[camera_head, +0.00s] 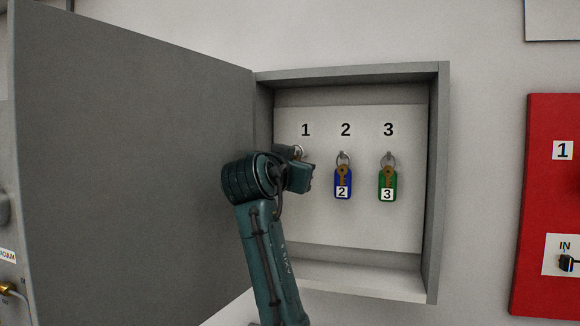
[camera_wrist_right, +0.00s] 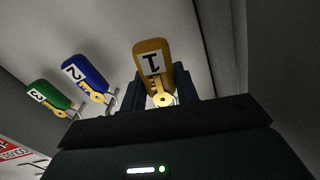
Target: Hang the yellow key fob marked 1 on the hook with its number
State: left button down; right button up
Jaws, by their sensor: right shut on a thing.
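The yellow fob marked 1 (camera_wrist_right: 152,62) shows in the right wrist view, with its brass key (camera_wrist_right: 163,99) at the fingers. My right gripper (camera_wrist_right: 160,92) is shut on it. In the head view this gripper (camera_head: 300,176) is inside the cabinet opening, just below the printed number 1 (camera_head: 305,130), and it hides most of the fob. A metal ring (camera_head: 298,151) shows just above the gripper, at the place of hook 1. I cannot tell whether the ring is around the hook or in front of it. My left gripper is not in view.
The blue fob 2 (camera_head: 343,183) and green fob 3 (camera_head: 387,186) hang on their hooks to the right. The grey cabinet (camera_head: 441,190) has its door (camera_head: 130,160) open on the left. A red panel (camera_head: 540,215) is on the wall at right.

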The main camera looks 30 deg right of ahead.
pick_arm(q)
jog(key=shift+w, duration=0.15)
pick_arm(e)
jog(key=shift+w+d+f, duration=0.7)
jog(key=shift+w+d, duration=0.2)
jog(key=shift+d, duration=0.15)
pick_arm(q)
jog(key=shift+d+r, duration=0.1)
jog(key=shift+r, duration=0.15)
pick_arm(e)
jog(key=o, duration=1.1)
jog(key=shift+c, duration=0.2)
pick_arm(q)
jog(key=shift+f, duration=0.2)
